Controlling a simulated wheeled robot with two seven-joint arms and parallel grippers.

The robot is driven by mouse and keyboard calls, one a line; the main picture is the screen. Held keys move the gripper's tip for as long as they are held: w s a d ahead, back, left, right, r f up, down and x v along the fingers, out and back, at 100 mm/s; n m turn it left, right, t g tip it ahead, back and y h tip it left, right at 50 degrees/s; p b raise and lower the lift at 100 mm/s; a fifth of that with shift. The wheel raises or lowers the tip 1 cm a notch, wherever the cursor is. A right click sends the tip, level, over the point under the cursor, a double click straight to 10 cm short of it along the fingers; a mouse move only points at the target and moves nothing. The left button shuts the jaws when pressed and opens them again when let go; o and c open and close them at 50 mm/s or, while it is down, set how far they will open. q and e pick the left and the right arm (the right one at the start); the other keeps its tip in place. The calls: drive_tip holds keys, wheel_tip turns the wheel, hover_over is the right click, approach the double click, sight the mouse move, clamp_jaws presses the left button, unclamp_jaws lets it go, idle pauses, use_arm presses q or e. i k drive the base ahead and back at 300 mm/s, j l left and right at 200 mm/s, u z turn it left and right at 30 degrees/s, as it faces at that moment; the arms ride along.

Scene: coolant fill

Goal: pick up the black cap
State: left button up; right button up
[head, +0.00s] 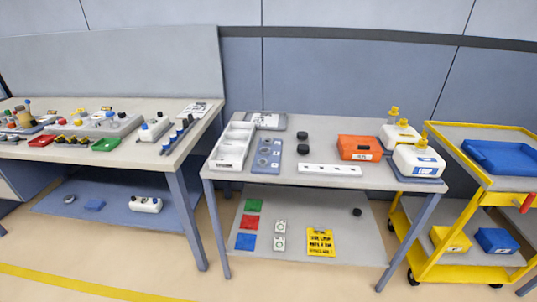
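Two small round black pieces that look like caps stand on the right table's top: one black cap (302,135) toward the back and another black cap (303,149) just in front of it. A third small black round piece (357,212) lies on the table's lower shelf, at the right. I cannot tell which of them is the task's cap. Neither of my grippers shows in the head view.
The right table (330,181) also holds a white divided tray (233,146), a blue-grey plate (267,156), a white strip (329,169), an orange box (360,148) and white jugs (417,161) with yellow caps. A yellow cart (433,262) stands right; a cluttered table (148,105) stands left.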

sight(303, 149)
drive_tip(key=i+j, duration=0.25)
drive_tip(key=i+j+z, duration=0.1)
drive_tip(key=i+j, duration=0.15)
drive_tip(key=j, duration=0.25)
drive_tip(key=i+j, duration=0.25)
drive_tip(key=j, duration=0.15)
drive_tip(key=i+j, duration=0.2)
drive_tip(key=j, duration=0.2)
drive_tip(key=l+z, duration=0.05)
